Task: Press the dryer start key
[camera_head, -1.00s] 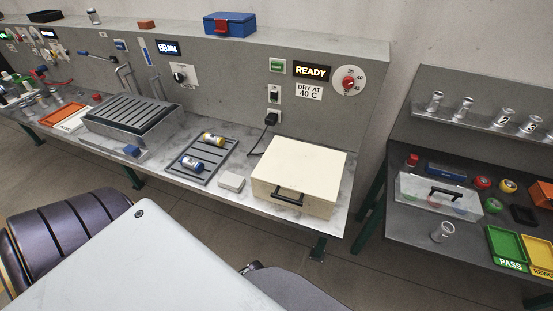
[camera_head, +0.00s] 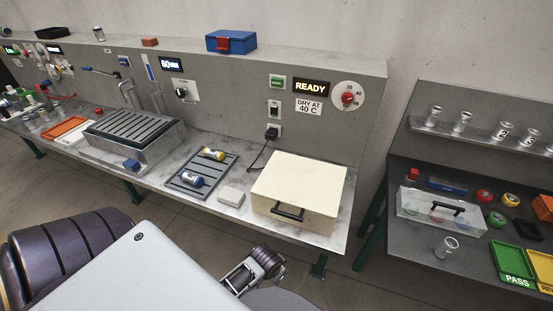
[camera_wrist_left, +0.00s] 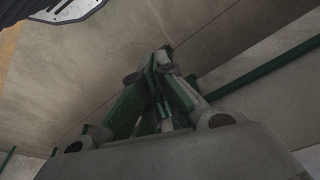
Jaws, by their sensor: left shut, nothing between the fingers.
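The dryer's wall panel has a green key (camera_head: 277,82), a lit READY display (camera_head: 311,87) and a red dial (camera_head: 348,97). A switch (camera_head: 274,108) sits below the green key. The cream dryer box (camera_head: 312,176) stands closed on the bench under the panel. My left gripper (camera_head: 243,274) shows at the lower middle, in front of and below the bench, well apart from the key. In the left wrist view, its fingers (camera_wrist_left: 164,64) are shut and empty, with floor beyond. My right gripper is not in view.
The bench (camera_head: 330,222) holds a rack (camera_head: 214,178) with two cylinders, a small pale block (camera_head: 231,196) and a slatted basin (camera_head: 135,129). A blue box (camera_head: 231,42) sits on the panel ledge. A side table (camera_head: 395,236) with trays stands at right. Floor in front is clear.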

